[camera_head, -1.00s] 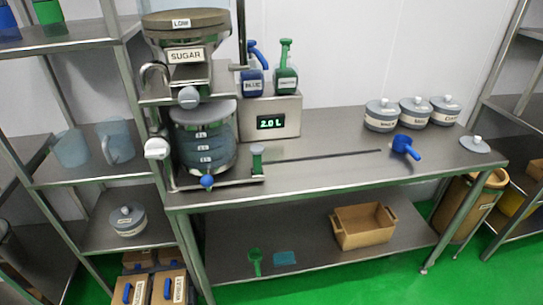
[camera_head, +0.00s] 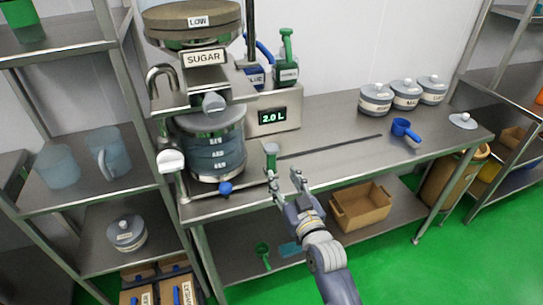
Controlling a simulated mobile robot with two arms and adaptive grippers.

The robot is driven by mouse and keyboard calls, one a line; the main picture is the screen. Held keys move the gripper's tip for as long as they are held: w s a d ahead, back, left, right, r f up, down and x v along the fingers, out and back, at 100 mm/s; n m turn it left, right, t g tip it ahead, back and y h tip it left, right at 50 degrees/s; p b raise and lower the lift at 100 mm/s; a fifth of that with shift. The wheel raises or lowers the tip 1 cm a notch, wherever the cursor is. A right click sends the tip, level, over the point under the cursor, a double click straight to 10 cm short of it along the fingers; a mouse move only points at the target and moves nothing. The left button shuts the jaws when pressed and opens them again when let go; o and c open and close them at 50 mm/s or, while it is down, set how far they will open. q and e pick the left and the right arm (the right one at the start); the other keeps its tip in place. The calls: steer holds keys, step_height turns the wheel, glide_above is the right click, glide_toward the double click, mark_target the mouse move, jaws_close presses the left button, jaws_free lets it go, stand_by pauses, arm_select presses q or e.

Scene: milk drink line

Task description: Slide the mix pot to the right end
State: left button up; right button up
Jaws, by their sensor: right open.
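The mix pot (camera_head: 213,150) is a clear, blue-tinted round vessel with level marks and a blue knob (camera_head: 225,188) at its lower front. It stands at the left end of the steel bench (camera_head: 330,155), under the sugar hopper (camera_head: 195,30). A green-topped upright handle (camera_head: 271,155) stands just to its right. A dark slot (camera_head: 335,145) runs along the bench to the right. My right gripper (camera_head: 284,188) is open at the bench's front edge, close to the green handle, its fingers pointing up. I cannot tell whether it touches the handle. My left gripper is not in view.
A display box reading 2.0 L (camera_head: 272,115) stands behind, with a green spray bottle (camera_head: 287,65). A blue scoop (camera_head: 405,129), lidded jars (camera_head: 405,93) and a loose lid (camera_head: 463,121) are at the right. The bench along the slot is clear.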

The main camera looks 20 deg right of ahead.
mark_target(273, 160)
steer(key=w+p, duration=0.1)
steer(key=w, duration=0.9)
steer(key=shift+w+a, duration=0.15)
steer(key=shift+w, duration=0.05)
steer(key=shift+f, duration=0.1)
jaws_close()
